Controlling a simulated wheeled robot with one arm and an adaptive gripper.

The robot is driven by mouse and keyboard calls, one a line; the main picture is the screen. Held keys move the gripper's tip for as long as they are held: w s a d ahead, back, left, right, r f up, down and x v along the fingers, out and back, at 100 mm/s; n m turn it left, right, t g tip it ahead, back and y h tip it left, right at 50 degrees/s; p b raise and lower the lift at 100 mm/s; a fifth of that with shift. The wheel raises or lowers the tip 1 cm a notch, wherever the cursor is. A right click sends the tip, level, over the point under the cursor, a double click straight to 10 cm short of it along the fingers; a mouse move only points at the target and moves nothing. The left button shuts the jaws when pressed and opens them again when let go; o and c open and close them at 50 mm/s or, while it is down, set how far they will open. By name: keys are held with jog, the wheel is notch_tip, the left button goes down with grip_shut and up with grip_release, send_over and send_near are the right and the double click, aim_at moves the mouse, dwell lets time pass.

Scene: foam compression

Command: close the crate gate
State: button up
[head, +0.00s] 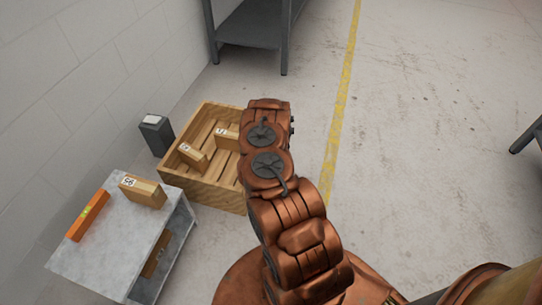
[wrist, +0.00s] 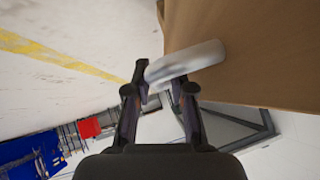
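The wooden crate (head: 217,191) stands on the floor left of centre in the head view, with slatted boards inside. My arm hides its right side, and I cannot make out its gate there. My gripper (wrist: 160,92) shows in the wrist view with its fingers apart. A pale, rounded metal handle (wrist: 190,61) lies across the fingertips, against a brown wooden panel (wrist: 265,55). The panel may be part of the crate gate. I cannot tell whether the fingers touch the handle. My gripper's fingers are hidden in the head view.
Two labelled blocks (head: 193,157) lie in the crate. A grey table (head: 110,245) at the lower left holds another block (head: 142,191) and an orange level-like bar (head: 88,216). A dark bin (head: 156,135) stands by the wall.

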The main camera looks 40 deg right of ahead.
jog(key=v, duration=1.2)
dwell(0.4)
dwell(0.4)
jog(key=w+a+r+n+y+p, duration=0.3)
jog(key=w+a+r+p, duration=0.15)
jog(key=a+r, duration=0.65)
jog(key=w+a+r+n+y+p, duration=0.25)
jog(key=a+r+p, duration=0.4)
jog(key=r, duration=0.85)
jog(key=s+a+r+n+g+y+p, duration=0.1)
jog(key=s+a+r+n+g+p, duration=0.2)
jog(key=a+r, duration=0.45)
jog(key=s+a+r+n+y+p, duration=0.15)
jog(key=s+a+r, duration=0.3)
jog(key=r, duration=0.65)
jog(key=s+a+r+n+g+h+p, duration=0.1)
jog(key=s+r+g+p, duration=0.5)
jog(key=s+r, duration=2.1)
jog(key=s+a+n+p, duration=0.1)
jog(key=s+n+p, duration=0.1)
jog(key=p, duration=0.4)
jog(key=shift+s+a+h, duration=0.3)
jog(key=shift+s, duration=0.5)
